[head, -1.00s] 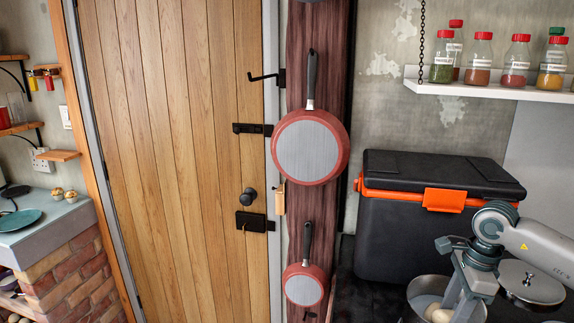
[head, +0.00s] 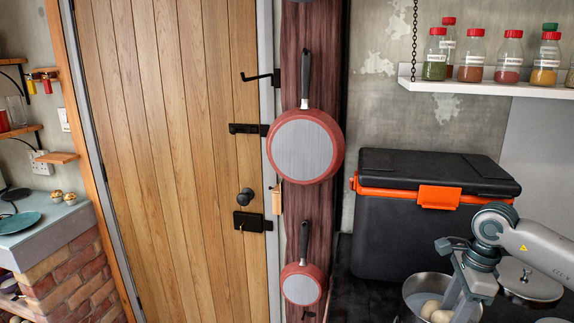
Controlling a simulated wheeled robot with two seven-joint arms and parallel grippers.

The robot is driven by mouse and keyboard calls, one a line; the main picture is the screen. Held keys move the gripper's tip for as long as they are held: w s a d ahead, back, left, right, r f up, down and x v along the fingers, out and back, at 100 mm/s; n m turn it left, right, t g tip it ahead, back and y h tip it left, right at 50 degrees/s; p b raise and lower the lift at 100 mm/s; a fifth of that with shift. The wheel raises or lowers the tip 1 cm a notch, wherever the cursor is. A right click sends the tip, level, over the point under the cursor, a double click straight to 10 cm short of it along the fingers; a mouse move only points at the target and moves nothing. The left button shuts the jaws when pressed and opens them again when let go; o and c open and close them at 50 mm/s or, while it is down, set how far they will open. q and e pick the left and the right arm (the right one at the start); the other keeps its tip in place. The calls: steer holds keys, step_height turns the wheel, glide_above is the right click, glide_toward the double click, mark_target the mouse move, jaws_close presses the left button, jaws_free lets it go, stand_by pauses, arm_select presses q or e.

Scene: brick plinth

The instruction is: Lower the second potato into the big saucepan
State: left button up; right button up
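The big saucepan (head: 412,289) is a metal pan at the bottom right, cut off by the lower picture edge. Two pale potatoes show in it: one (head: 430,307) lies toward the middle, and another (head: 440,317) is close to my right gripper's fingers at the picture's bottom edge. My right gripper (head: 456,305) comes in from the right and points down into the saucepan. Its fingertips are low and partly cut off, so I cannot tell whether they are closed on the nearer potato. My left gripper is not in view.
A black cool box (head: 400,235) with an orange latch stands behind the saucepan. A metal lid (head: 528,282) lies to the right of the saucepan, beside my arm. A shelf (head: 490,88) with spice jars is above. Frying pans (head: 305,146) hang on the post at left.

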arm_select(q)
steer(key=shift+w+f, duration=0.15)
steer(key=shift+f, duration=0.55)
arm_select(e)
steer(key=shift+f, duration=0.65)
steer(key=o, duration=1.2)
steer(key=shift+c, duration=0.2)
steer(key=shift+r, duration=0.15)
steer(key=r+p, duration=0.1)
steer(key=r, duration=0.1)
steer(key=r+p, duration=0.1)
steer(key=r, duration=0.2)
steer(key=r+p, duration=0.2)
steer(key=shift+d+r, duration=0.35)
steer(key=shift+s+d+r, duration=0.15)
steer(key=shift+d+r, duration=0.1)
steer(key=shift+r, duration=0.25)
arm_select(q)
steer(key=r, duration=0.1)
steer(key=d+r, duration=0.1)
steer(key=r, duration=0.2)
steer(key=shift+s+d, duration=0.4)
arm_select(e)
steer(key=shift+a+r, duration=0.1)
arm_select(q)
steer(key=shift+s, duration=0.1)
